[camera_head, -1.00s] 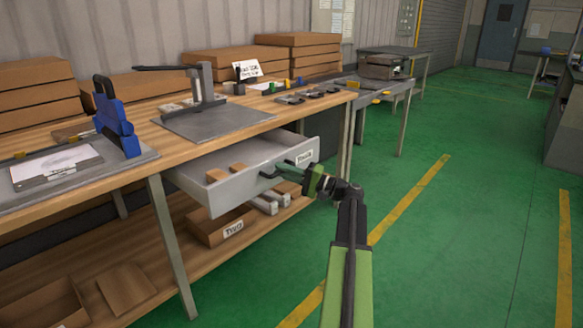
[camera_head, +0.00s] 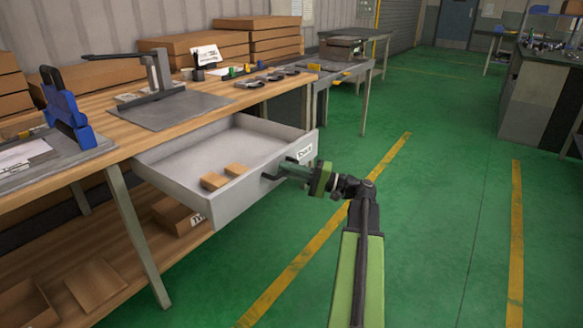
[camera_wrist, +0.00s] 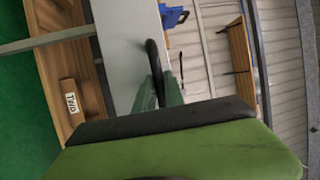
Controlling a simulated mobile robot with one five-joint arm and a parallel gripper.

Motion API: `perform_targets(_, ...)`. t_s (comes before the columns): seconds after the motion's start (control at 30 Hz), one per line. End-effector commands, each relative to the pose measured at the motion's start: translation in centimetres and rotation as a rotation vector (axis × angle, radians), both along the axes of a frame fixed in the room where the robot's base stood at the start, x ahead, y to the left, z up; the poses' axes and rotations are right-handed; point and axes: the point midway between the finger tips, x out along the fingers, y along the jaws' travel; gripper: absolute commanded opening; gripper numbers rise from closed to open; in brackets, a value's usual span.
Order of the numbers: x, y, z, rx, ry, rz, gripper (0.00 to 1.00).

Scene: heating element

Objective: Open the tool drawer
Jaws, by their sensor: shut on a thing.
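The tool drawer (camera_head: 265,192) is a grey-white drawer under the wooden workbench. In the wrist view, the fingers (camera_wrist: 160,95) close around the black handle (camera_wrist: 154,60) against the pale drawer front (camera_wrist: 122,50). The exact finger contact is partly hidden.
The workbench (camera_head: 110,150) carries a metal plate with a lever tool (camera_head: 165,78), a blue tool (camera_head: 66,108) and stacked cardboard boxes (camera_head: 215,42). A labelled box (camera_head: 178,214) sits on the lower shelf. Green floor (camera_head: 430,220) to the right is clear.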

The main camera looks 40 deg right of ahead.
Motion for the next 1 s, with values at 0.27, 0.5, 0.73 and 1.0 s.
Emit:
perform_targets(0.27,-0.1,0.2,0.0,0.000,-0.001,0.004,0.00)
perform_targets(0.5,0.0,0.2,0.0,0.000,-0.001,0.004,0.29)
perform_targets(0.73,0.0,0.2,0.0,0.000,-0.001,0.004,0.35)
perform_targets(1.0,-1.4,-1.1,-0.5,0.000,0.000,0.000,0.35)
